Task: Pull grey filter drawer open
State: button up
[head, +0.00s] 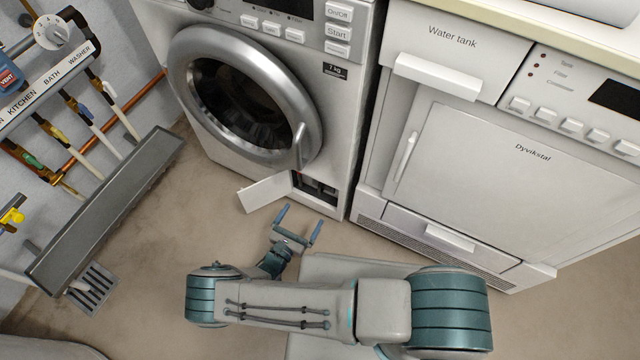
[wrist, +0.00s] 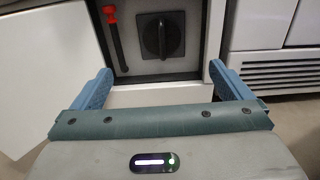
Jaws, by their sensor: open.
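A pale grey drawer (head: 404,223) with a white handle (head: 450,238) sits low in the front of the right-hand machine, above a slotted grille. It looks closed; no label on it is readable. In the wrist view, the lower front of that machine (wrist: 262,22) shows at right. My gripper (head: 300,216) is open and empty, low in front of the left washer. Its blue fingers (wrist: 160,68) point at the washer's open lower compartment, which holds a black knob (wrist: 157,36) and a red-capped hose (wrist: 115,40). It is left of the drawer and apart from it.
The washer's small white flap (head: 268,193) stands open beside my gripper. The washer's round door (head: 245,95) looks closed. A grey trough (head: 105,210) and a floor drain (head: 93,287) are at left. Bare floor lies between trough and washer.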

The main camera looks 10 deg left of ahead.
aim_at(319, 191)
jog(key=b+x, duration=0.3)
jog(key=x, duration=0.9)
jog(key=shift+w+d, duration=0.1)
jog(key=shift+d, duration=0.15)
